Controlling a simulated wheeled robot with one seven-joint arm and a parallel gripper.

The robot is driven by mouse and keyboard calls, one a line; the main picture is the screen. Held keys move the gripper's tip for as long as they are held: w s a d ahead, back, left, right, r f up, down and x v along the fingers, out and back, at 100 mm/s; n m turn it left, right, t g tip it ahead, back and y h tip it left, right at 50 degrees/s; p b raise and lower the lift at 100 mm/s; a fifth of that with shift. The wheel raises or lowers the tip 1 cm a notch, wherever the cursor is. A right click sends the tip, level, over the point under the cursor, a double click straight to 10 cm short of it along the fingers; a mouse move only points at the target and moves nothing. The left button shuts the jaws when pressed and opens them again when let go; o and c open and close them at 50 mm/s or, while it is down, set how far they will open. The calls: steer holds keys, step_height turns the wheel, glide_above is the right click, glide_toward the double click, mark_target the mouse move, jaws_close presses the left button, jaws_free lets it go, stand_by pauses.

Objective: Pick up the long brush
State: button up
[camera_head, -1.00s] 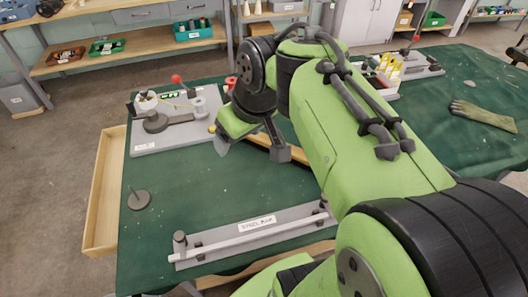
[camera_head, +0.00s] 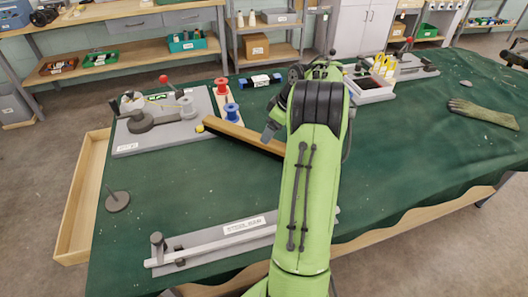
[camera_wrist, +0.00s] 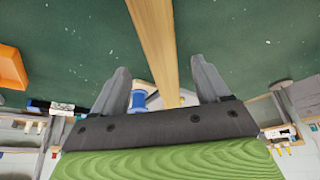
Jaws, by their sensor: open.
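The long brush (camera_head: 238,134) lies on the green-covered table, a long bar with a light wooden top and a darker side. Its right end is hidden behind my arm in the head view. My gripper (camera_wrist: 160,68) is open and empty. In the wrist view the pale wooden bar of the brush (camera_wrist: 155,35) runs between the two grey fingers, with a gap to each side. I cannot tell how far above it the fingers are. In the head view one grey finger (camera_head: 271,131) shows beside the brush; the rest is hidden.
A grey board with a threading fixture (camera_head: 165,120) stands left of the brush. A labelled steel bar fixture (camera_head: 215,243) lies near the front edge. A white tray (camera_head: 372,92) is beyond my arm.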

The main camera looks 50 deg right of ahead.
steer(key=b+x, duration=0.3)
steer(key=x, duration=0.4)
steer(key=shift+a+f, duration=0.1)
steer(key=shift+f, duration=0.05)
jaws_close()
step_height(320, 180, up, 10)
steer(key=p, duration=0.5)
steer(key=shift+r, duration=0.25)
